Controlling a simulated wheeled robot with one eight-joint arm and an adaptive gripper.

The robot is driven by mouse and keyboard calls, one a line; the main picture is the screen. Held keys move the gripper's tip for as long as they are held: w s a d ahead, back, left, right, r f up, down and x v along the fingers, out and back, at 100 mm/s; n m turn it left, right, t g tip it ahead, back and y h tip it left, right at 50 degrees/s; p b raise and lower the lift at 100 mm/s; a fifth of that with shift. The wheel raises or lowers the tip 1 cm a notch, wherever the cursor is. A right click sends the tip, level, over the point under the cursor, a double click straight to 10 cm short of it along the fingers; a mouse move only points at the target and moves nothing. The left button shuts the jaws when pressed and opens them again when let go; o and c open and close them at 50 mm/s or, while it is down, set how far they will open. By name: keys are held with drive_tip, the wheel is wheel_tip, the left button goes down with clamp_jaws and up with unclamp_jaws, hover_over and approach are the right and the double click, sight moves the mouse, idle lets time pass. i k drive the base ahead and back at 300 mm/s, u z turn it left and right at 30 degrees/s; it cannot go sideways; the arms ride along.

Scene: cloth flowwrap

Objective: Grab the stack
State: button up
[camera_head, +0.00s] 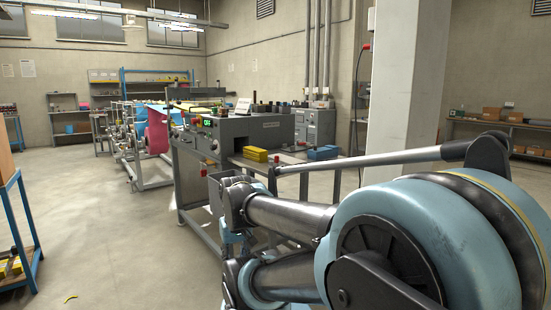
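A yellow stack (255,154) lies on the grey worktop at the outfeed end of the machine, in the middle of the head view. A blue stack (323,153) lies farther right on the same worktop. Both look like low, flat piles; single layers are too small to tell. My arm fills the lower right, and its dark links reach left in front of the machine, below the worktop. I cannot make out my gripper's fingers in this view, nor anything held.
The grey machine (240,133) with its control box stands behind the worktop. A roller line with pink and blue cloth (157,137) runs back left. A blue-framed rack (38,250) stands at the left edge. The left floor is mostly clear.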

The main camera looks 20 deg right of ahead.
sight(259, 155)
drive_tip(key=z, duration=0.5)
drive_tip(key=i, duration=1)
